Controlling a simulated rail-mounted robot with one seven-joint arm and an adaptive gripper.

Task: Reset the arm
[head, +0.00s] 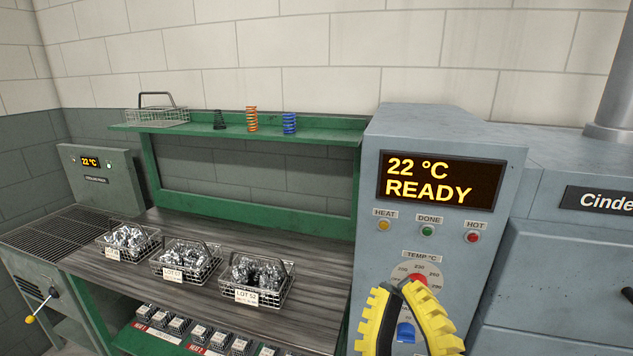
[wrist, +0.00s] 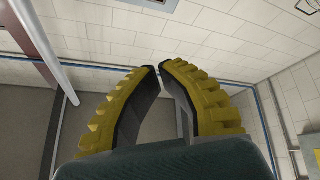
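My gripper (head: 396,287) has two yellow ribbed fingers with dark inner pads. In the head view it points up in front of the temperature dial of the grey control cabinet, hiding part of the dial. In the wrist view the fingers of my gripper (wrist: 159,68) lean together until their tips almost meet, with only a thin gap between them. Nothing is held between them. The wrist view looks up past the fingers at white block wall and ceiling.
The grey cabinet (head: 446,130) shows "22 °C READY". Three wire baskets of metal parts, including the "LOT 52" basket (head: 257,279), stand on the bench (head: 222,231) to the left. A green shelf (head: 330,134) holds springs and an empty basket (head: 158,116). A grey machine (head: 560,270) stands right.

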